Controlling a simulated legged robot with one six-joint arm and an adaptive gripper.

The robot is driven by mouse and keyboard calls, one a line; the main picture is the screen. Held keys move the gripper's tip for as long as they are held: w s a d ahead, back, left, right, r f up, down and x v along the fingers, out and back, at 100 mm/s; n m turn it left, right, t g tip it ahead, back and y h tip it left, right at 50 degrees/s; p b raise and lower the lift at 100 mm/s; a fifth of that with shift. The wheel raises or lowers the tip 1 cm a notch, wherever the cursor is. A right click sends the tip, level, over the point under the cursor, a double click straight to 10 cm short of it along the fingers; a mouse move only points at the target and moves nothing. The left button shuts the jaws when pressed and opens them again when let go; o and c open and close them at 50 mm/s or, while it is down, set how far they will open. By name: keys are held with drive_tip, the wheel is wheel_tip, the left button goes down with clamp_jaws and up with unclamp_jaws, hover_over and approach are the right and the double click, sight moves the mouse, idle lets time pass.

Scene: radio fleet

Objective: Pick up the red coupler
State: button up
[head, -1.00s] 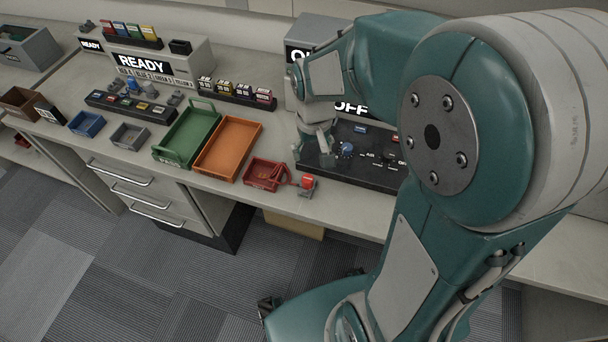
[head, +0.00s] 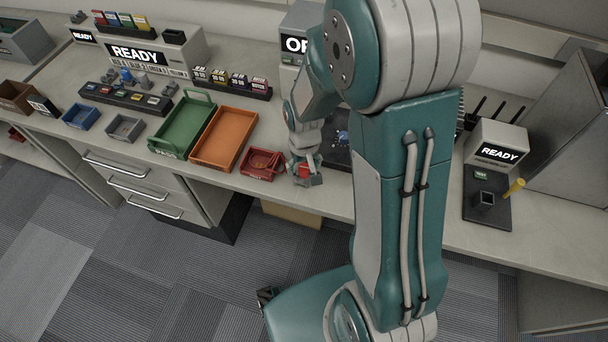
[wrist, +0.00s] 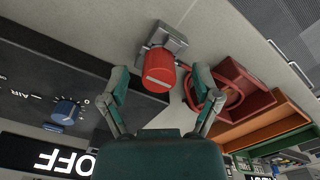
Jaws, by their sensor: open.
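The red coupler (wrist: 158,72) is a red cylinder with a pale stripe on its end face, seated at a grey metal holder (wrist: 170,40) near the bench's front edge. In the head view the coupler (head: 304,171) shows partly between my fingers. My gripper (head: 305,178) is over it. In the wrist view my gripper (wrist: 163,82) is open, with one finger on each side of the coupler and visible gaps between.
A black panel with a blue knob (wrist: 65,112) lies beside the coupler. Orange (head: 206,160) and green (head: 162,148) trays stand to the left in the head view. A READY unit with a black base (head: 470,211) stands at the right. My arm hides part of the bench.

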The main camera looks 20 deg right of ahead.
drive_tip(key=shift+f, duration=0.2)
clamp_jaws()
drive_tip(key=shift+r, duration=0.1)
wheel_tip(320, 180, up, 4)
drive_tip(key=shift+s+f, duration=0.1)
drive_tip(key=shift+f, duration=0.15)
drive_tip(key=s+r, duration=0.9)
drive_tip(key=s, duration=0.4)
drive_tip(key=shift+s+r, duration=0.2)
drive_tip(key=shift+s, duration=0.2)
